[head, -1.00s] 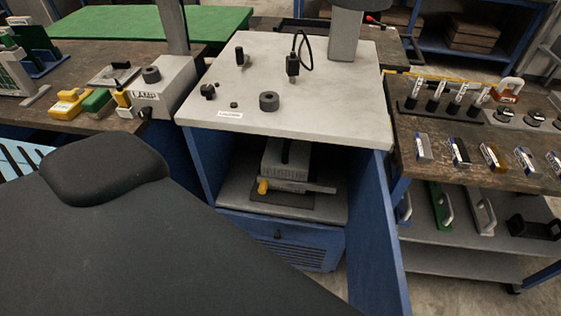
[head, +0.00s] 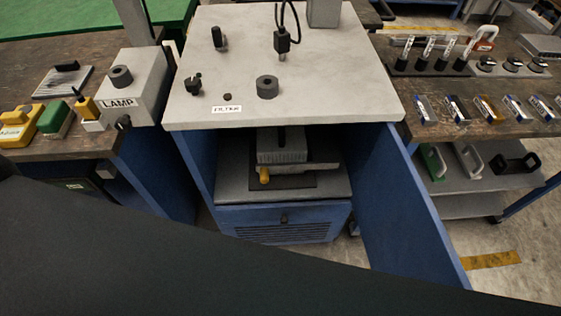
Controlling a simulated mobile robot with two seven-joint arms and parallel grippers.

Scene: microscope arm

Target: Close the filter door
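The blue filter door (head: 415,212) stands swung open on the right side of the blue cabinet, its free edge toward me. The cabinet opening shows a grey shelf (head: 232,184) with a grey filter unit (head: 281,147) that has a yellow knob (head: 264,175). Neither gripper is in view. A large dark shape covers the lower left and bottom of the picture and hides the floor there.
The grey cabinet top (head: 330,95) carries knobs and a cable. A LAMP box (head: 134,88) stands on the left bench. On the right bench (head: 470,118) are several slides and tools, with a shelf (head: 470,205) below. Floor shows right of the door.

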